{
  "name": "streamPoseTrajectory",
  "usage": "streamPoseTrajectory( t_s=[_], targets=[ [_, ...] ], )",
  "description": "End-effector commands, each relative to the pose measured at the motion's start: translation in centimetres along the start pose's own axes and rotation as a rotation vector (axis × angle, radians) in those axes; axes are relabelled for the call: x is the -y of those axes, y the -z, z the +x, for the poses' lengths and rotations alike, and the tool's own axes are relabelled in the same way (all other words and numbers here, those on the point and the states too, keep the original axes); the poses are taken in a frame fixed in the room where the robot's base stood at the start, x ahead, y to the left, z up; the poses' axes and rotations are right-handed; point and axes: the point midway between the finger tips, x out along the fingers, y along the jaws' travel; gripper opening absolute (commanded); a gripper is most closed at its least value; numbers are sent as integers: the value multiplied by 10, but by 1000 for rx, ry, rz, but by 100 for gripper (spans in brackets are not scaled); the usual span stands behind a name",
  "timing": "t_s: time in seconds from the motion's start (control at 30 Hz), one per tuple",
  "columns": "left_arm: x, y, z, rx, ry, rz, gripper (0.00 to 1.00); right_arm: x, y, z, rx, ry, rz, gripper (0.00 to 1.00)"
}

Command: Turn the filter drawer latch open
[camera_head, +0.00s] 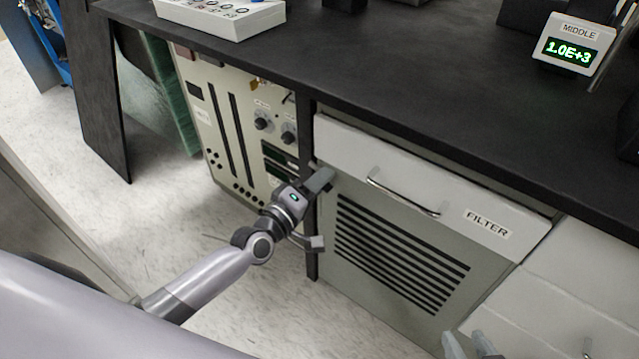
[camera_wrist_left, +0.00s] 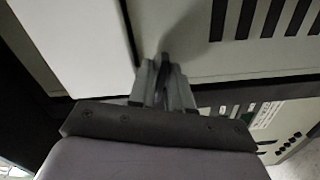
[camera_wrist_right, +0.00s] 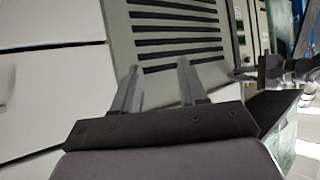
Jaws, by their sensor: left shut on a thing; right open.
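The filter drawer (camera_head: 430,188) is a white front with a metal bar handle (camera_head: 402,194) and a FILTER label (camera_head: 488,222). It sits under the black counter and looks closed. My left gripper (camera_head: 326,178) is at the drawer's lower left corner, beside the cabinet's edge. In the left wrist view its fingers (camera_wrist_left: 164,80) are close together around a small dark piece (camera_wrist_left: 164,62), which appears to be the latch. The fingers mostly hide it, so its angle cannot be told. My right gripper (camera_wrist_right: 158,80) is open and empty in front of the slatted grey panel; its fingertips show low in the head view (camera_head: 470,344).
The slatted grey panel (camera_head: 400,262) is below the drawer. A beige instrument rack with knobs (camera_head: 235,125) stands to the left. More white drawers (camera_head: 560,300) are at lower right. A MIDDLE display (camera_head: 572,47) and a white box (camera_head: 220,14) stand on the black counter (camera_head: 420,75).

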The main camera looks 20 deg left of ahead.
Motion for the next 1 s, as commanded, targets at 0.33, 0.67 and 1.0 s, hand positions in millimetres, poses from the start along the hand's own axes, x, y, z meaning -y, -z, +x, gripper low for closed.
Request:
streamPoseTrajectory(
  t_s=[0.33,0.67,1.0],
  targets=[
    [3,-1,-1,1,2,-227,0,4,6,3,-22,9,-11,43],
    [2,-1,0,0,1,-311,0,8,12,2,-38,17,-14,43],
    [2,-1,0,0,2,-318,0,7,11,2,-37,17,-14,43]
  ],
)
